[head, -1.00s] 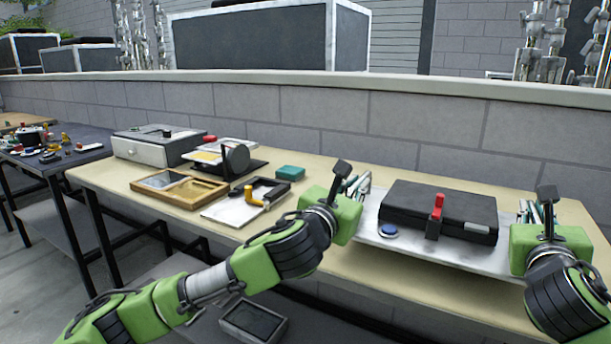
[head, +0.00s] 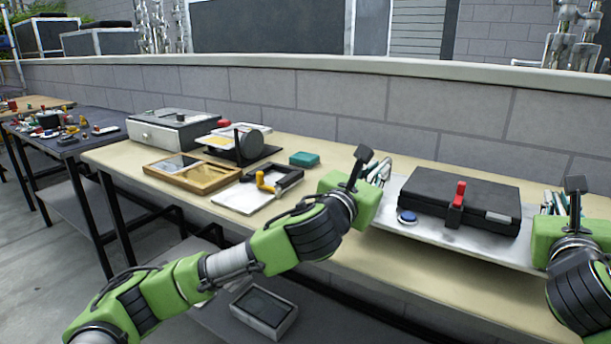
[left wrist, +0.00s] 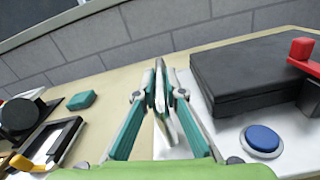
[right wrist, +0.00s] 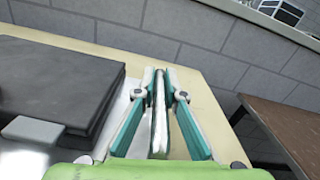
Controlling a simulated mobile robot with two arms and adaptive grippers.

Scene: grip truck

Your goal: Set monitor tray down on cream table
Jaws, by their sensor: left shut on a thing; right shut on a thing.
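The monitor tray (head: 440,238) is a white marbled board. It bears a flat black case (head: 460,205) with a red lever (head: 457,194), and a blue button (head: 407,216) at its left. My left gripper (head: 377,172) is shut on the tray's left end, and my right gripper (head: 560,204) is shut on its right end. Both wrist views show teal fingers pinched around a thin white upright part. The tray is level over the right part of the cream table (head: 340,262). I cannot tell whether its underside touches the tabletop.
A drawer box (head: 160,135), wooden frame tray (head: 192,175), small teal box (head: 304,158) and white board with a yellow handle (head: 240,197) occupy the table's left part. A grey brick wall (head: 340,102) runs behind. A dark table (head: 60,145) stands further left.

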